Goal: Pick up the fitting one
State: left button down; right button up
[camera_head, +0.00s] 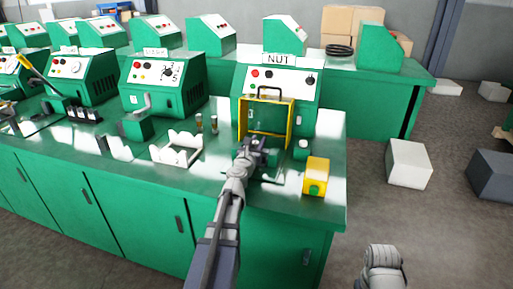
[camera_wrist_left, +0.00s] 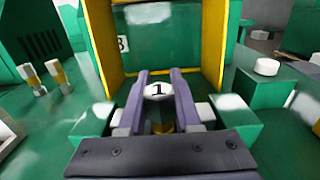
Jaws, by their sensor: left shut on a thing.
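My left gripper (camera_head: 257,146) is in front of the machine signed NUT (camera_head: 278,82), at its open yellow-framed guard (camera_head: 291,120). In the left wrist view its two fingers (camera_wrist_left: 160,98) are shut on a small piece with a white top marked 1 (camera_wrist_left: 158,90). A brass-coloured part shows below that top; the rest of the piece is hidden by the gripper. Two similar small pieces, white with brass-coloured bands, stand on the green bench to the left: one (camera_head: 199,122) and another (camera_head: 214,124).
A white rack (camera_head: 177,150) lies on the bench left of my left arm. A yellow box with a green button (camera_head: 316,176) stands near the bench's right end. Another green machine (camera_head: 163,82) is to the left. Floor right of the bench holds a white box (camera_head: 408,163).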

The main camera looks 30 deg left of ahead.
pick_arm(q)
jog(key=shift+r, duration=0.1)
notch_tip(320, 180, up, 10)
jog(key=p, duration=1)
notch_tip(320, 180, up, 13)
jog(key=p, duration=1.3)
